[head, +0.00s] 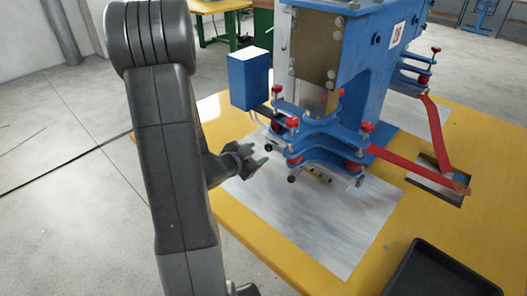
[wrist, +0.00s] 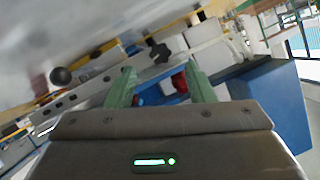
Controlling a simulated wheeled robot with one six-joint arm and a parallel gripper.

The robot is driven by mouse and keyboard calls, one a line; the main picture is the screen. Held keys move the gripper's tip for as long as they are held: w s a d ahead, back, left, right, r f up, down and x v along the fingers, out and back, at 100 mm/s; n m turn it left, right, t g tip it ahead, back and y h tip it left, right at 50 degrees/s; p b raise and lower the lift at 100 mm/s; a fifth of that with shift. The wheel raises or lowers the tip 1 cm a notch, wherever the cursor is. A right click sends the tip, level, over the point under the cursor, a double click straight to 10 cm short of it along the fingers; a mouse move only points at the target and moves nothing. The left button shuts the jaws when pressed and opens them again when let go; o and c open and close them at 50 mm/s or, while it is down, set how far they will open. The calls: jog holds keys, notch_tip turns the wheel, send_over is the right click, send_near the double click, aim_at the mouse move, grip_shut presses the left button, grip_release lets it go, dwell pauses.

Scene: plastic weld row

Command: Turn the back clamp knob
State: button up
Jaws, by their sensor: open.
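A blue clamp assembly (head: 325,140) with several red knobs stands on the metal plate of the yellow table. Small black knobs show on its near side, one (head: 268,148) close to my gripper and one (head: 292,179) lower down. My gripper (head: 261,155) is open just left of the clamp, its green fingers pointing at it. In the wrist view a black star-shaped knob (wrist: 158,52) shows beyond the fingertips (wrist: 160,72), and a black ball (wrist: 61,76) lies to the left. A red part (wrist: 180,82) shows between the fingers. I cannot tell which knob is the back one.
A blue box (head: 248,82) hangs left of the tall blue machine (head: 360,50). Red straps (head: 410,165) run right from the clamp over the yellow table (head: 330,275). A dark tray (head: 440,275) stands at the near right. The metal plate (head: 320,225) in front is clear.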

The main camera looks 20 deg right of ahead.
aim_at(267, 148)
jog(key=x, duration=0.5)
jog(key=shift+w+d+f, duration=0.1)
jog(key=shift+w+d, duration=0.05)
jog(key=shift+d, duration=0.05)
jog(key=c, duration=1)
jog(key=shift+o, duration=0.2)
jog(key=shift+p, duration=0.5)
